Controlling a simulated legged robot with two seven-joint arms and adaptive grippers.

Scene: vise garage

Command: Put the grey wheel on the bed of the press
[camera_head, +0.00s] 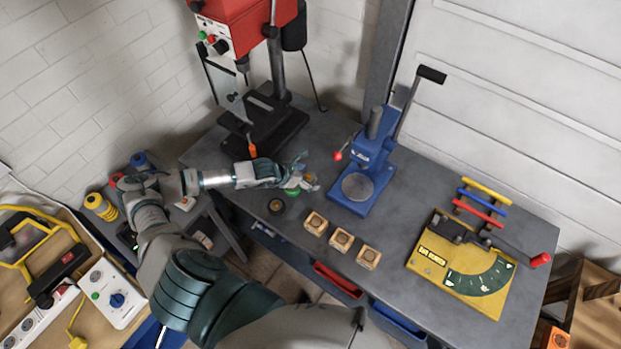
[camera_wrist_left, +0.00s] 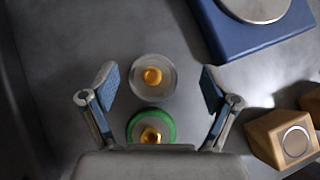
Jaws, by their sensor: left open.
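The grey wheel (camera_wrist_left: 153,78), a round grey disc with a yellow hub, lies on the bench. In the head view the wheel (camera_head: 309,179) is partly hidden by my gripper. My left gripper (camera_head: 300,172) is open above it. In the left wrist view the wheel appears between the spread fingertips (camera_wrist_left: 158,82), with space on both sides. The blue press (camera_head: 371,158) stands to the right. Its bed (camera_head: 357,187) is a bare, round grey plate, whose edge also shows at the top right of the wrist view (camera_wrist_left: 258,6). My right gripper is not in view.
A green wheel (camera_wrist_left: 138,122) lies close to the grey one, on the palm side. A black wheel (camera_head: 276,205) and wooden blocks (camera_head: 341,240) lie near the bench's front edge. A red drill press (camera_head: 240,30) stands behind. A yellow tool (camera_head: 462,265) is at right.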

